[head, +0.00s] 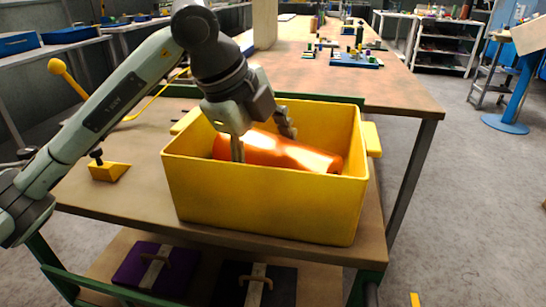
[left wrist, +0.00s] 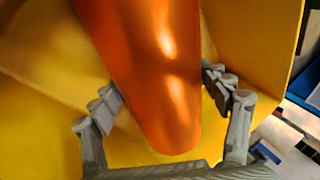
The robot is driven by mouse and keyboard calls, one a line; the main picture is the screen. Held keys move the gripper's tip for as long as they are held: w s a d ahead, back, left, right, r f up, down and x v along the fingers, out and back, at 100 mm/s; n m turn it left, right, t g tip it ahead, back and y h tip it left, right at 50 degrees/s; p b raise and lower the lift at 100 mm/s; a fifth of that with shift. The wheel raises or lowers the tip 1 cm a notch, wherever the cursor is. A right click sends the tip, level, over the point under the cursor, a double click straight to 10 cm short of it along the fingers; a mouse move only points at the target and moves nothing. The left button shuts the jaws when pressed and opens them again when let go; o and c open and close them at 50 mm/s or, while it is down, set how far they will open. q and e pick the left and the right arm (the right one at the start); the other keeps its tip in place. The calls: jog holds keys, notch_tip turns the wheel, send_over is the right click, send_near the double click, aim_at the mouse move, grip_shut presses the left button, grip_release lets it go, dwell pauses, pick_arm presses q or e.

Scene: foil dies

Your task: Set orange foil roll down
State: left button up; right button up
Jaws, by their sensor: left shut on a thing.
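The shiny orange foil roll (head: 300,157) is inside the yellow bin (head: 265,205) on the near workbench, lying lengthwise across it. My left gripper (head: 262,138) reaches down into the bin with its fingers on both sides of the roll and is shut on it. In the left wrist view the roll (left wrist: 150,60) runs between the two grey fingers, and the yellow bin (left wrist: 35,120) surrounds it. The bin's front wall hides the roll's underside in the head view, so I cannot tell whether it touches the floor. My right gripper is not in view.
A yellow block with a black knob (head: 108,170) stands on the bench left of the bin. A purple case (head: 155,268) and a dark case (head: 255,285) lie on the shelf below. A long table (head: 395,90) with small parts extends behind.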

pick_arm(q)
jog(key=o, duration=1.9)
jog(key=shift+c, duration=0.2)
jog(key=shift+r, duration=0.1)
jog(key=v, duration=1.2)
